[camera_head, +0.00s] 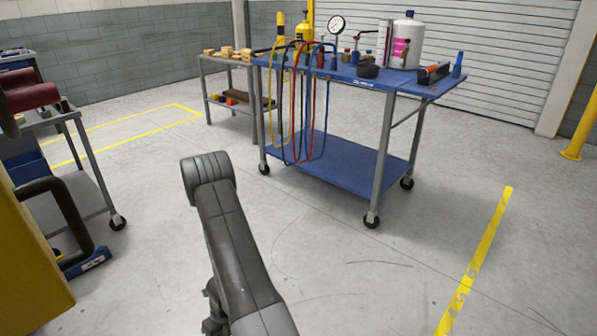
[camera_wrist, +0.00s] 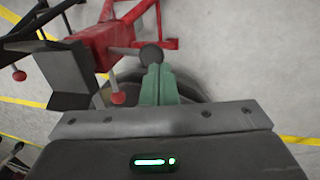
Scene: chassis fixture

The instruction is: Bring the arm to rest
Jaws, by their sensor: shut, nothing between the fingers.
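My arm (camera_head: 235,250) reaches up from the bottom of the head view, with its dark grey elbow joint above the bare floor. My gripper (camera_wrist: 157,72) shows in the wrist view, its green fingers together with nothing between them. Behind the fingertips are a dark round shape and grey floor. The gripper itself cannot be made out in the head view.
A blue wheeled cart (camera_head: 330,165) with gauges, hoses and bottles stands ahead. A grey cart (camera_head: 90,175) and a yellow body (camera_head: 30,270) with a black handle are at left. A red metal frame (camera_wrist: 100,42) is close to the gripper. Floor at right is clear.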

